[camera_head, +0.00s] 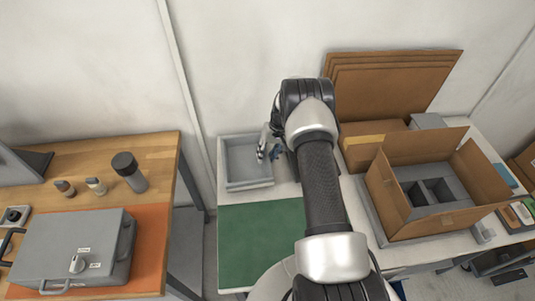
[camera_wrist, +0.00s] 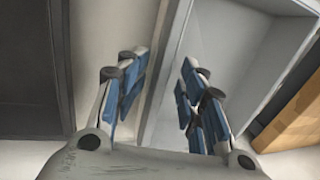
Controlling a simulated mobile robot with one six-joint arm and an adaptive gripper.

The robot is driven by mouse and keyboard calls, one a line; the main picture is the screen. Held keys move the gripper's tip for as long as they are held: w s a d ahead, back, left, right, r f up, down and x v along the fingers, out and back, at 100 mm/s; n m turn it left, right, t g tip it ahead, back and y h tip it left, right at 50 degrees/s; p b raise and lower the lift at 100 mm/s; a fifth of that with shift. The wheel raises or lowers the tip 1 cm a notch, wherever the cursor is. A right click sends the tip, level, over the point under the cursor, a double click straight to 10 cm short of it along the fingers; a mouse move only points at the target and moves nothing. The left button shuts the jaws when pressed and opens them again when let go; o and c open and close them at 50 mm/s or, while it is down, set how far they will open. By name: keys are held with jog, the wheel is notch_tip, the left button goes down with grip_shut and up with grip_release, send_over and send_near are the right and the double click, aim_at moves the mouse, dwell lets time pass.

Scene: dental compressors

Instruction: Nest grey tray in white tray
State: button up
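A light grey tray (camera_head: 233,183) with a paler rim sits at the back left of the white table. I cannot tell whether this is one tray or a grey one inside a white one. My gripper (camera_head: 268,150) is over the right part of this tray in the head view. In the wrist view my gripper (camera_wrist: 161,62) has its blue-padded fingers apart, with a tray wall (camera_wrist: 167,85) running between them. I cannot tell whether the pads touch that wall. The tray's inside (camera_wrist: 228,62) shows to the right of the fingers. My arm hides part of the table.
A green mat (camera_head: 258,238) lies in front of the tray. An open cardboard box (camera_head: 430,222) with grey dividers stands on the right, with a closed box (camera_head: 362,152) and cardboard sheets (camera_head: 390,85) behind. A wooden table (camera_head: 150,165) with a grey case (camera_head: 75,248) is on the left.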

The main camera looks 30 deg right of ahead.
jog(key=v, duration=1.2)
jog(key=shift+s+f, duration=0.1)
jog(key=shift+s, duration=0.05)
